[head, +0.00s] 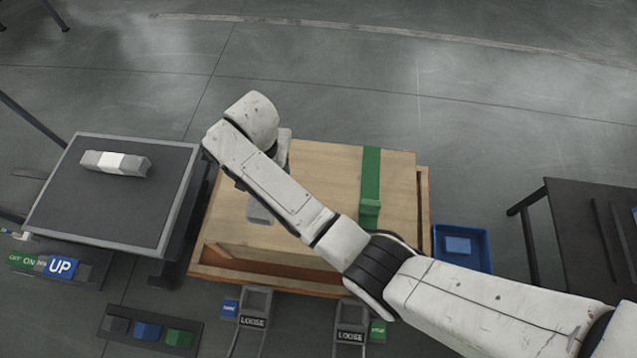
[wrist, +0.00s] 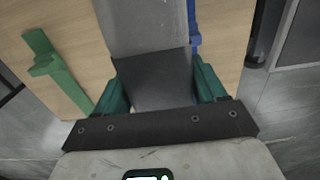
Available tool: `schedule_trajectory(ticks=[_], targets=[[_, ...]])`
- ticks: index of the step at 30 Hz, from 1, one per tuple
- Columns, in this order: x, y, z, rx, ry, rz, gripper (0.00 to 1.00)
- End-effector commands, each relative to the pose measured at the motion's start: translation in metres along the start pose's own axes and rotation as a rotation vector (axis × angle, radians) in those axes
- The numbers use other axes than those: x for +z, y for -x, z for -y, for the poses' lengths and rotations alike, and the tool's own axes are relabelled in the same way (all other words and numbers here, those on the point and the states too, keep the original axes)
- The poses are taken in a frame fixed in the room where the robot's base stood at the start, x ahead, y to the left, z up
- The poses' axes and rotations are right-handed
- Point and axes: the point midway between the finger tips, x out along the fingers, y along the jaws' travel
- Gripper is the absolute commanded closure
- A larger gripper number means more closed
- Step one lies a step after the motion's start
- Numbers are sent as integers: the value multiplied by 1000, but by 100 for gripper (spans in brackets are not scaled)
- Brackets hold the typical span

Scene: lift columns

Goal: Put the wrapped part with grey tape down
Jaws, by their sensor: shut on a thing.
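The wrapped part with grey tape (wrist: 145,35) is between the green fingertips of my gripper (wrist: 160,85) in the wrist view. It is light grey, with a broad darker grey band (wrist: 152,80) nearest the gripper. My gripper is shut on it, over the wooden box top (head: 325,170). In the head view my arm hides most of the gripper; a small grey piece (head: 258,211) shows beside the arm, and I cannot tell if it is the part. Whether the part touches the wood is unclear.
A grey-topped table (head: 100,205) at left bears another grey part with a white band (head: 112,162); its front is bare. A green strap (head: 371,180) crosses the box. A blue bin (head: 463,262) stands right of it. Control panels and two LOOSE-labelled levers (head: 252,322) are in front.

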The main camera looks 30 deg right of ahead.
Motion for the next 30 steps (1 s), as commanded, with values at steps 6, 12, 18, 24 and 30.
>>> schedule_trajectory(ticks=[6,12,18,24,30], targets=[[-25,-23,-40,0,-5,-1,85],[-46,-47,-73,0,-3,0,85],[-59,-75,-93,0,-2,-1,85],[-64,-84,-100,-1,2,-2,85],[-68,-102,-109,1,0,0,85]])
